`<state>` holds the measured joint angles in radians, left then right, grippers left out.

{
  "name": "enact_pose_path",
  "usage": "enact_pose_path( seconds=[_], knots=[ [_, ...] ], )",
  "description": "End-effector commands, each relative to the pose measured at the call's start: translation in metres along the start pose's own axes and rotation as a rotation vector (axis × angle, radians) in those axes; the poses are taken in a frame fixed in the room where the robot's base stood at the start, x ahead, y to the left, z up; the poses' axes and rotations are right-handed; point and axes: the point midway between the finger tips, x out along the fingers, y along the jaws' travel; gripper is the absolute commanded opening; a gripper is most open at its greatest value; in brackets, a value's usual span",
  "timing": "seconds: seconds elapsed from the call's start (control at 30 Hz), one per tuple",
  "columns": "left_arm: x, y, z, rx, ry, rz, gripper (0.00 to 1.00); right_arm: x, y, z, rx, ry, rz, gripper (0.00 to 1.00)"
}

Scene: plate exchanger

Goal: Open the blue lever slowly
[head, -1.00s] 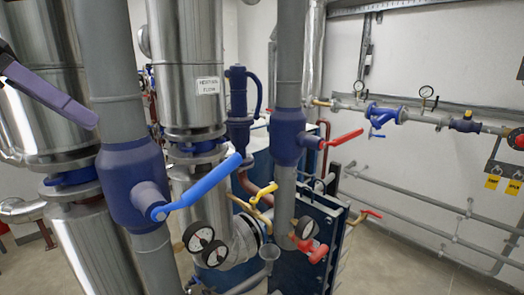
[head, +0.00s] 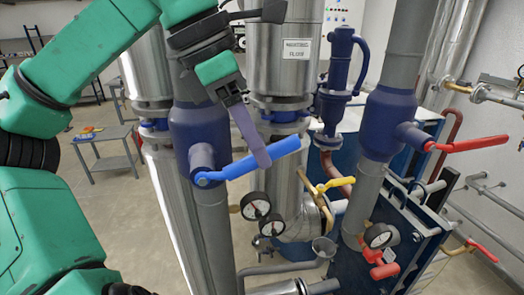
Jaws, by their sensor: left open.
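The blue lever (head: 235,167) sits on the dark blue valve body (head: 198,135) of a grey vertical pipe. It slants up to the right from its pivot at the lower left. My left gripper (head: 261,154) comes down from above at the lever's middle to outer part. One purple-grey finger overlaps the lever in the picture. The other finger is not clearly seen, and I cannot tell whether the finger touches the lever. The gripper is open. My right gripper is not in view.
A red lever (head: 468,144) on a second valve (head: 388,125) is to the right. Metal tanks stand behind. A small table (head: 105,135) is at the far left.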

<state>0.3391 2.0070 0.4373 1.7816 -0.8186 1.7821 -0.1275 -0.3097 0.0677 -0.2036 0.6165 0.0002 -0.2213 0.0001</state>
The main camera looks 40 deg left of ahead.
Motion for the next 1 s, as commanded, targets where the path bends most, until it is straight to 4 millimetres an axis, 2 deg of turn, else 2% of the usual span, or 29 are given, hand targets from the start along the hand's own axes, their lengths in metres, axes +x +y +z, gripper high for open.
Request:
enact_pose_path(
  seconds=[0.17, 0.4, 0.43, 0.5, 0.57, 1.0],
  knots=[
    [0.022, 0.000, 0.000, -0.001, 0.001, -0.002, 0.51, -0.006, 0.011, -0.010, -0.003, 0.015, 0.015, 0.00],
    [0.025, 0.000, 0.000, -0.002, 0.000, -0.001, 0.51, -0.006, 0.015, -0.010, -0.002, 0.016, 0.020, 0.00],
    [0.025, 0.000, 0.000, -0.002, 0.000, -0.001, 0.47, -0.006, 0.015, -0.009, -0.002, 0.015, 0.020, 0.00],
    [0.025, 0.000, 0.000, -0.002, 0.000, -0.001, 0.21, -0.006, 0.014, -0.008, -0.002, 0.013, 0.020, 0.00],
    [0.025, 0.000, 0.000, -0.002, 0.000, -0.001, 0.00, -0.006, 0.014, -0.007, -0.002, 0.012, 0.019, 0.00],
    [0.024, 0.001, 0.001, -0.002, -0.003, -0.001, 0.00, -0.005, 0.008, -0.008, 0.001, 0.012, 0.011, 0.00]
  ],
)
